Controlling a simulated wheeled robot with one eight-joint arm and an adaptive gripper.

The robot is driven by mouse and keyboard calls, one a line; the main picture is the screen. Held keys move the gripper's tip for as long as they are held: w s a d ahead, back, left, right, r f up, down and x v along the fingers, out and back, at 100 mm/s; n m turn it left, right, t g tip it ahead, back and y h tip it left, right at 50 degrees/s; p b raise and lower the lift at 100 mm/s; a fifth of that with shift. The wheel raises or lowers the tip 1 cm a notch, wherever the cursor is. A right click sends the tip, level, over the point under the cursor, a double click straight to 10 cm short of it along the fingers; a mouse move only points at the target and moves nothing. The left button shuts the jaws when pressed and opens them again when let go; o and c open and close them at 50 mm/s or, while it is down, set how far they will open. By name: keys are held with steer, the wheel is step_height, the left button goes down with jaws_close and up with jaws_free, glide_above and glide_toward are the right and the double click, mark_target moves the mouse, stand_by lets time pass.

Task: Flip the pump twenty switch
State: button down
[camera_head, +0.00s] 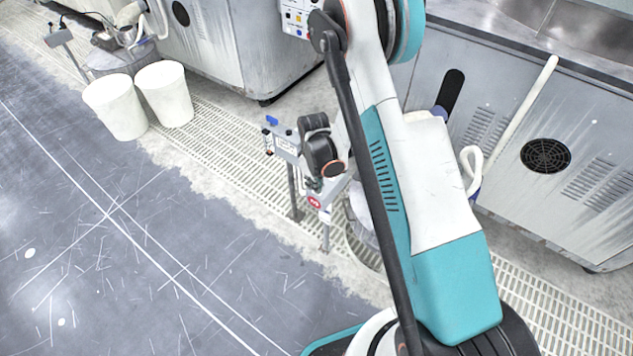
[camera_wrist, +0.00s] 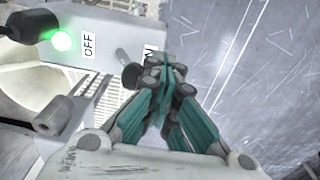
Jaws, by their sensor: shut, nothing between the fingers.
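In the wrist view a grey switch box (camera_wrist: 113,30) carries a lit green lamp (camera_wrist: 62,42), an OFF label (camera_wrist: 88,44) and a second label (camera_wrist: 149,51) partly hidden by my fingers. A dark rounded knob (camera_wrist: 130,76) sticks out at the box's lower edge, right beside my fingers. My gripper (camera_wrist: 163,64) is shut and empty, its tips at the box's edge by the second label. I cannot tell whether they touch the knob. No pump number is readable. In the head view my wrist hangs among small post-mounted boxes, and its fingers are hard to make out.
In the head view a post-mounted box (camera_head: 287,146) with a blue knob stands left of my wrist. Two white buckets (camera_head: 116,108) stand farther left. Grey machines (camera_head: 545,195) line the back, behind a floor grating (camera_head: 232,130). The dark floor (camera_head: 130,240) at front left is clear.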

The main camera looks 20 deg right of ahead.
steer(key=shift+f, duration=0.7)
stand_by(0.5)
steer(key=shift+r, duration=0.1)
step_height(320, 180, up, 7)
steer(key=p, duration=0.3)
stand_by(0.7)
stand_by(0.4)
